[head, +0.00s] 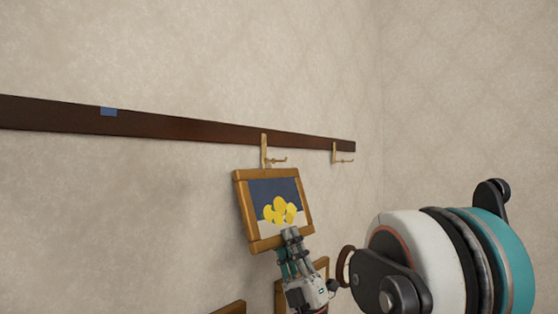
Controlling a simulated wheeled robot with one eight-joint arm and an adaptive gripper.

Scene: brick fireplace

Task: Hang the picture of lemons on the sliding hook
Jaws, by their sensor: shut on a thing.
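The picture of lemons (273,193) has a wooden frame and shows yellow lemons on dark blue and white. It is slightly tilted in front of the wall. My gripper (290,238) is shut on the picture of lemons at its lower part; the fingertips partly cover the image. A brass hook (265,150) hangs from the dark wooden rail (200,130), just above the picture's top edge. A second brass hook (337,153) hangs near the rail's right end. Whether the picture touches the nearer hook cannot be told.
A blue mark (109,111) is on the rail's left part. Parts of other wooden frames show below, one at the bottom edge (230,308) and one behind my gripper (321,266). My arm fills the lower right. The wall above the rail is bare.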

